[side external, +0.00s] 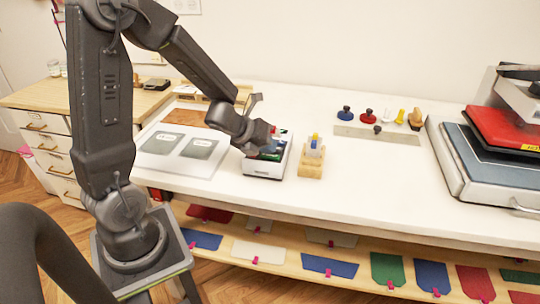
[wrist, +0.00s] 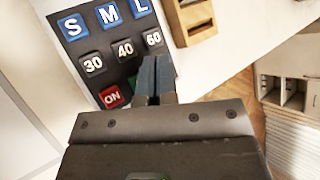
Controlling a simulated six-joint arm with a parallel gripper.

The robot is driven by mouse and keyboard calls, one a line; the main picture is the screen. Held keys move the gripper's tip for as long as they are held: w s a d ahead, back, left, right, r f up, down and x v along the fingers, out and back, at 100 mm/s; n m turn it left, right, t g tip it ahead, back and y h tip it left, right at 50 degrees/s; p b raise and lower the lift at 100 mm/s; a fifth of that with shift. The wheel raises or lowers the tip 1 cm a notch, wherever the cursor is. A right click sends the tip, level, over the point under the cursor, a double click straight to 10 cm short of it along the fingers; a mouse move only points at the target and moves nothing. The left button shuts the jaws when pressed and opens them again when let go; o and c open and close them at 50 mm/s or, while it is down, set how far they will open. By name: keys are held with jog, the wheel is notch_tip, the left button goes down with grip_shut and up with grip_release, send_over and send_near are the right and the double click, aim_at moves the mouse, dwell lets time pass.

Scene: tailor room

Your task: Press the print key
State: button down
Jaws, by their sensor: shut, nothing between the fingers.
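A small white device with a dark key panel (side external: 263,171) stands on the white table, and its panel fills the upper left of the wrist view (wrist: 77,58). Its keys are blue S, M and L, black 30, 40 and 60, and a red ON key (wrist: 112,97). A sliver of a green key (wrist: 132,80) shows beside my fingers, its label hidden, so I cannot tell if it is the print key. My gripper (wrist: 155,62) is shut and empty, its tips over the panel near the 60 key. In the side view my gripper (side external: 268,134) is at the device; contact cannot be told.
A wooden stand with small bottles (side external: 312,158) is close on the device's right. A clear sheet with two dark swatches (side external: 182,147) lies left. Stamps stand at the back, and a heat press (side external: 490,165) is far right.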

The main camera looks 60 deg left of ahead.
aim_at(268, 155)
jog(key=shift+f, duration=0.3)
jog(key=shift+r, duration=0.1)
dwell(0.4)
jog(key=shift+r, duration=0.75)
jog(key=shift+r, duration=2.5)
